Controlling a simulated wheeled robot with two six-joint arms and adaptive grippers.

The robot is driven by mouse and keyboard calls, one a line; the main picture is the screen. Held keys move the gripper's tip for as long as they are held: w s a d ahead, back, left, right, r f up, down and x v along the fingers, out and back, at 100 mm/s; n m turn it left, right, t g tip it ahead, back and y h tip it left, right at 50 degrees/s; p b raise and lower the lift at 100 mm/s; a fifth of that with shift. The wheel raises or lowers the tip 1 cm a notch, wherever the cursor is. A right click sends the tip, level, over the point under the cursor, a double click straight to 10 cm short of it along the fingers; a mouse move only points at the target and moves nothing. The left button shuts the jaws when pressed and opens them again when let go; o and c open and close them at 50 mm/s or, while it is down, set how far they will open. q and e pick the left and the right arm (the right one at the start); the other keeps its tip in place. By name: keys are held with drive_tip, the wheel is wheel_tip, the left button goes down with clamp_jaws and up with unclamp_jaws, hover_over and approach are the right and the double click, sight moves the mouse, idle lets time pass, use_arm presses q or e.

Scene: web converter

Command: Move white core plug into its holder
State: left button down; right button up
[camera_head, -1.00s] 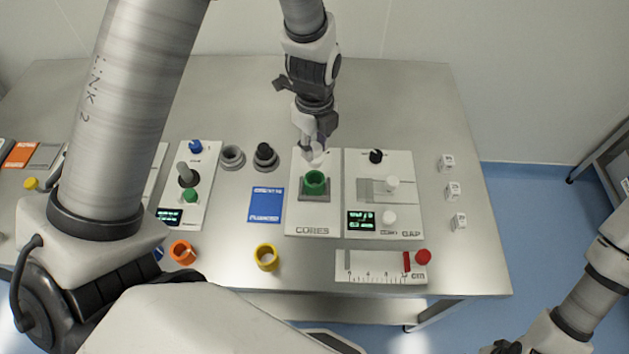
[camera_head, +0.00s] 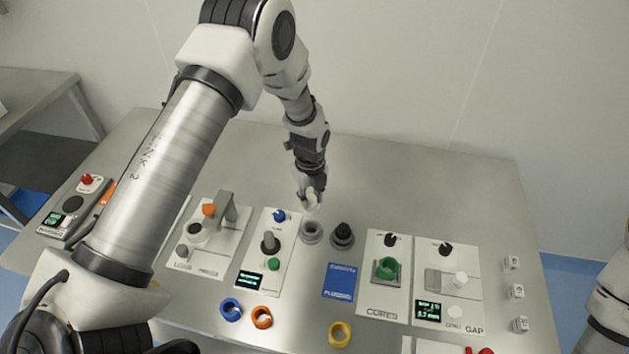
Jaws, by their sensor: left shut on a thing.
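My left gripper (camera_head: 312,191) reaches down from above and is shut on the white core plug (camera_head: 312,202), which shows as a small pale piece between the fingertips. The plug is right over an empty-looking grey round holder (camera_head: 312,231) at the back of the table. I cannot tell whether its lower end touches the holder. To the right, a similar grey holder (camera_head: 342,241) has a black plug (camera_head: 343,230) in it. My right gripper is out of view; only part of my right arm shows at the right edge.
The CORES panel (camera_head: 388,311) carries a green ring (camera_head: 386,269). Beside it are the GAP panel (camera_head: 462,322) and a blue card (camera_head: 340,281). Blue (camera_head: 231,310), orange (camera_head: 262,317) and yellow (camera_head: 340,334) rings lie in front. The table behind the holders is clear.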

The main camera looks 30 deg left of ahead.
sight(311, 210)
use_arm(q)
drive_tip(key=shift+d+f, duration=0.1)
drive_tip(key=shift+a+f, duration=0.1)
drive_tip(key=shift+a, duration=0.1)
drive_tip(key=shift+s+f+b, duration=0.1)
drive_tip(key=shift+f+b, duration=0.05)
drive_tip(key=shift+b, duration=0.15)
drive_tip(key=shift+d+f+b, duration=0.1)
drive_tip(key=shift+f+b, duration=0.45)
drive_tip(key=shift+f, duration=0.15)
wheel_tip(311, 210, down, 4)
drive_tip(key=b, duration=0.2)
drive_tip(key=shift+r+b, duration=0.1)
drive_tip(key=shift+b, duration=0.2)
idle(0.5)
drive_tip(key=shift+f+b, duration=1.65)
drive_tip(key=shift+f, duration=0.5)
idle(0.3)
